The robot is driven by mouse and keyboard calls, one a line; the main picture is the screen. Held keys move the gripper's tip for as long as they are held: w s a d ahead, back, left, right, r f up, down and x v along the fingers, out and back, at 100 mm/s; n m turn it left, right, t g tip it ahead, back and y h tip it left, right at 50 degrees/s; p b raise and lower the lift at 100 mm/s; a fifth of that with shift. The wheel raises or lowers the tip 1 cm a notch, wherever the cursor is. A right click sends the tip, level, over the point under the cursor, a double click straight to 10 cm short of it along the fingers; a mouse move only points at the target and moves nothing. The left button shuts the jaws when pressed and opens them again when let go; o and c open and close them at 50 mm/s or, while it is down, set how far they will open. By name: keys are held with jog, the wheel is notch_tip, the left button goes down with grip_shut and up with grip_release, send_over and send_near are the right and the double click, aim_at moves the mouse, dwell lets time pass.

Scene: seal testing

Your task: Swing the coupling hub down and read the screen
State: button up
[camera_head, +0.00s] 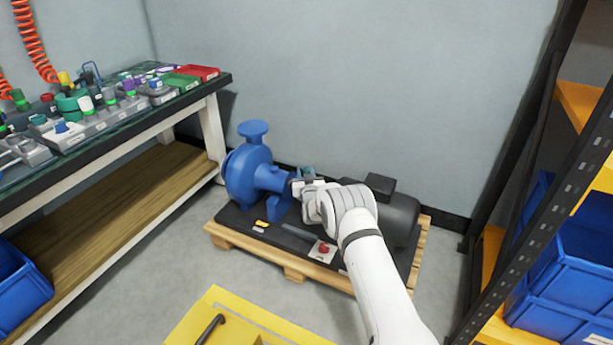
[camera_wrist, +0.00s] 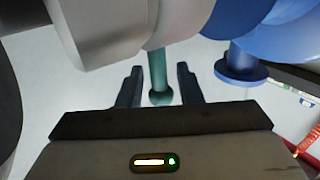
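The blue pump (camera_head: 247,172) and the dark grey motor (camera_head: 401,217) stand in line on a pallet. The coupling area between them is mostly hidden by my gripper and wrist in the head view. My gripper (camera_wrist: 159,84) is open in the wrist view, with a teal rod (camera_wrist: 158,72) with a rounded end between its fingers. A gap shows on both sides of the rod. A bit of teal (camera_head: 307,172) also shows above my wrist in the head view. I cannot make out a readable screen.
A wooden pallet (camera_head: 228,236) carries the pump set, with a red button (camera_head: 324,248) at its front. A workbench (camera_head: 110,130) with parts stands left. A shelf rack with blue bins (camera_head: 570,265) stands right. A yellow cart top (camera_head: 225,310) is in front.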

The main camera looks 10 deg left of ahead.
grip_shut()
jog(key=shift+d, duration=0.2)
jog(key=shift+a, duration=0.1)
